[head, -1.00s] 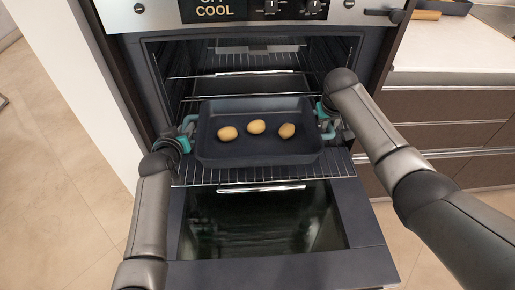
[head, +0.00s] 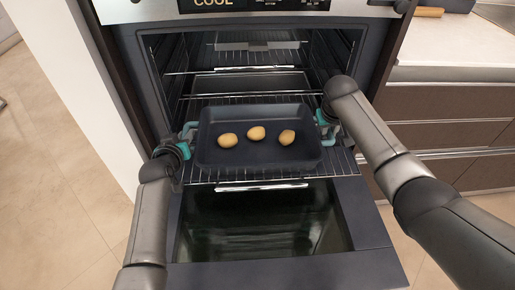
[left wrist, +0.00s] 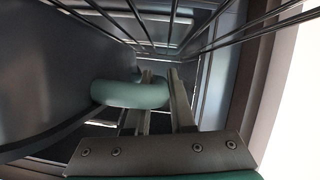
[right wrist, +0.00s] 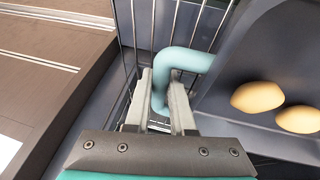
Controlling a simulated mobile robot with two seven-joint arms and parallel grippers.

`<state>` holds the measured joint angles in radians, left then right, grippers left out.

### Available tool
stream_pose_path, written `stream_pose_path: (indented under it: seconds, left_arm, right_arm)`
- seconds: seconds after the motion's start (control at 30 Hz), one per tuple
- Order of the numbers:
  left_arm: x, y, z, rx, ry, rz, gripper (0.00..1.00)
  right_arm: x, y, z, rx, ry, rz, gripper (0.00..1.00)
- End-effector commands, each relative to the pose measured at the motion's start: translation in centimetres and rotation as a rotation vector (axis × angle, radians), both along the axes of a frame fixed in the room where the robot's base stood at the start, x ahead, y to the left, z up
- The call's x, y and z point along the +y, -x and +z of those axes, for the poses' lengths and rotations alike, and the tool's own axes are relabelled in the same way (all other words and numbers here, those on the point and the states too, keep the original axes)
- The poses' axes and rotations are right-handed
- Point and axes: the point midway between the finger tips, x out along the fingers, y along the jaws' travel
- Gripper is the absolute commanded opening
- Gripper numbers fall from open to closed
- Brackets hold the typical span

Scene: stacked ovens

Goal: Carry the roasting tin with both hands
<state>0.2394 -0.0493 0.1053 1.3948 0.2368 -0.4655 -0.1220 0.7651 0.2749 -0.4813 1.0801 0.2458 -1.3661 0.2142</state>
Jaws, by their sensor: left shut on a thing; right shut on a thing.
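The dark roasting tin (head: 262,158) holds three potatoes (head: 256,133) and sits level at the oven mouth, over the pulled-out wire rack (head: 300,178). I cannot tell whether it touches the rack. My left gripper (head: 188,135) is at the tin's left end, shut on its teal handle, which shows in the left wrist view (left wrist: 130,93). My right gripper (head: 326,119) is at the right end, shut on the other teal handle, seen between the fingers in the right wrist view (right wrist: 185,60). Two potatoes show beside it there (right wrist: 257,97).
The open oven door (head: 265,225) lies flat below the tin. Oven side walls stand close on both sides, with another rack (head: 240,68) above. A white counter (head: 450,62) and brown drawers are at right. Floor is clear at left.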

Motion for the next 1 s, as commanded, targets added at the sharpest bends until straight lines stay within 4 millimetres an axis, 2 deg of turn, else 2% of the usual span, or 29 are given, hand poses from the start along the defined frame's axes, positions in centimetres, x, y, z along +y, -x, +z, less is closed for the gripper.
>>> stream_pose_path:
  seconds: [0.17, 0.2, 0.43, 0.77, 1.0]
  left_arm:
    - [0.3, -0.1, -0.6, -0.007, -0.004, 0.004, 0.00]
    - [0.3, 0.0, -0.7, -0.001, -0.002, 0.004, 0.27]
    - [0.1, 0.0, -0.6, -0.001, -0.002, 0.002, 0.52]
    - [0.0, 0.2, -0.5, -0.001, 0.000, 0.000, 0.52]
    - [0.2, 2.0, 0.1, -0.001, -0.001, 0.001, 0.52]
  right_arm:
    - [-0.3, -0.1, -0.7, -0.004, 0.005, -0.003, 0.00]
    - [-0.3, 0.0, -0.7, 0.001, 0.005, -0.004, 0.27]
    - [-0.2, 0.0, -0.6, 0.001, 0.002, -0.002, 0.52]
    - [0.0, 0.0, -0.6, 0.000, 0.001, 0.000, 0.52]
    - [0.0, 0.0, -0.6, 0.000, 0.000, 0.000, 0.52]
